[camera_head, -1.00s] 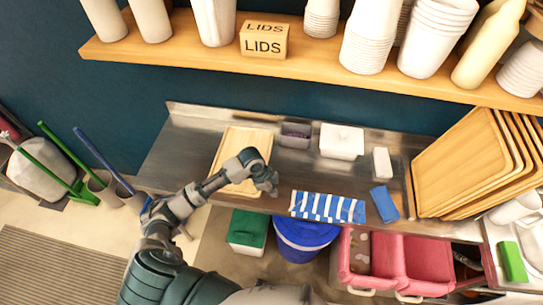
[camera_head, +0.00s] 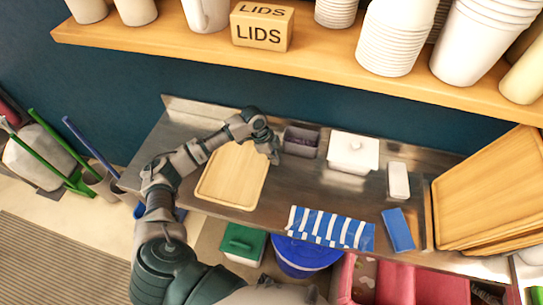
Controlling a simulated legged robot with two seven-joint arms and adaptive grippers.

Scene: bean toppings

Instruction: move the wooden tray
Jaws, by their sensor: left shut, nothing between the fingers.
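The wooden tray (camera_head: 233,178) lies flat on the steel counter, left of the middle. It is pale, with rounded corners and a low rim. My left arm crosses over its far left part and hides some of that edge. My left gripper (camera_head: 275,155) is at the tray's far right corner, beside a grey container. It looks shut and empty, and I cannot tell whether it touches the tray. My right gripper is not in view.
Along the counter (camera_head: 330,190) stand a grey container (camera_head: 301,141), a white lidded box (camera_head: 353,152) and a white block (camera_head: 398,180). A striped cloth (camera_head: 330,228) and blue sponge (camera_head: 398,230) lie near the front edge. Upright trays (camera_head: 490,195) lean at the right. A shelf (camera_head: 330,65) hangs above.

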